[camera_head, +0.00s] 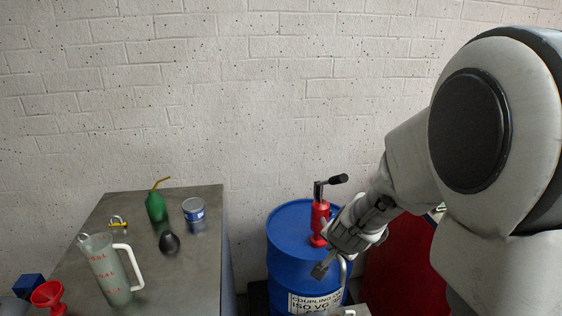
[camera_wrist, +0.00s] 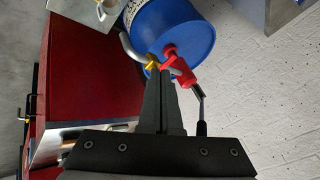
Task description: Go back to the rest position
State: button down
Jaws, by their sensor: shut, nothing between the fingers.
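My gripper (camera_head: 322,268) is in front of the blue drum, by the red hand pump, in the head view. In the wrist view its two dark fingers (camera_wrist: 158,75) are together, with nothing between them. The blue drum (camera_head: 284,240) stands upright on the floor and also shows in the wrist view (camera_wrist: 190,30). The red hand pump (camera_head: 319,222) with a black handle is on the drum's top; it shows in the wrist view (camera_wrist: 180,68) just past the fingertips. I cannot tell whether the fingers touch the pump or its hose.
A grey metal table (camera_head: 205,270) at left holds a measuring jug (camera_head: 108,270), green oil can (camera_head: 155,207), blue-and-white tin (camera_head: 194,210), dark rounded object (camera_head: 169,242) and red funnel (camera_head: 48,295). A red cabinet (camera_head: 400,275) stands right of the drum. A brick wall is behind.

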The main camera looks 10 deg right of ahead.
jog(key=s+a+r+n+y, duration=0.2)
jog(key=s+a+r+n, duration=0.15)
jog(key=r, duration=0.35)
jog(key=s+r+n+g, duration=0.1)
jog(key=s+r+n, duration=0.2)
jog(key=s, duration=0.6)
jog(key=s+r+n+h, duration=0.1)
jog(key=s+r+n, duration=0.2)
jog(key=s, duration=0.7)
jog(key=shift+s+r+n+g, duration=0.15)
jog(key=shift+r+n+g, duration=0.25)
jog(key=shift+r, duration=0.3)
